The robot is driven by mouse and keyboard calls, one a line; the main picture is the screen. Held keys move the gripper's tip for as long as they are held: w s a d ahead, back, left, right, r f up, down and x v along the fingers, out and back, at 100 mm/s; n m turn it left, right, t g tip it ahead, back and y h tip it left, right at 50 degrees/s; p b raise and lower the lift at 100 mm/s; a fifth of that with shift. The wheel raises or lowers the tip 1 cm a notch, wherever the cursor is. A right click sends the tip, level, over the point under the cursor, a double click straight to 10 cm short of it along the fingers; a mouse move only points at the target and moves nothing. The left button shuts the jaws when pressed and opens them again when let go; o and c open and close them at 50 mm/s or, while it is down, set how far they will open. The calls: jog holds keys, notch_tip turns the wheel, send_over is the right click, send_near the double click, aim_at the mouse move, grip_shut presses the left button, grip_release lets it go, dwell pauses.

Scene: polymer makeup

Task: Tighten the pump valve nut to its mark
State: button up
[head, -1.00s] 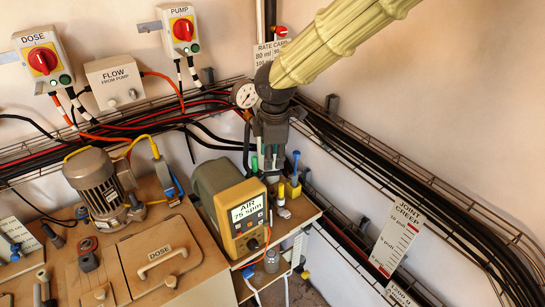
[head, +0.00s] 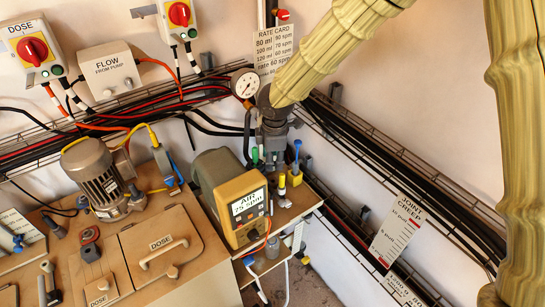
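The yellow-and-grey pump (head: 238,230), with a small screen reading "AIR 75 spm", stands on the right end of the bench. My gripper (head: 271,164) points down just behind and right of it, at the end of my yellow-sleeved arm. Its fingers are small and dark among the fittings there, and I cannot tell whether they are open or shut. The valve nut and its mark cannot be made out. They may be hidden by the gripper or the pump. A green-topped part (head: 255,156) and a yellow part (head: 294,178) stand close to the fingers.
A blue-handled tool (head: 297,157) stands right of the gripper. A round gauge (head: 246,84) and pipes are close on its left. Cable trays run along both walls.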

jog(key=shift+w+f, duration=0.25)
jog(key=shift+f, duration=0.6)
jog(key=shift+s+r, duration=0.15)
grip_shut()
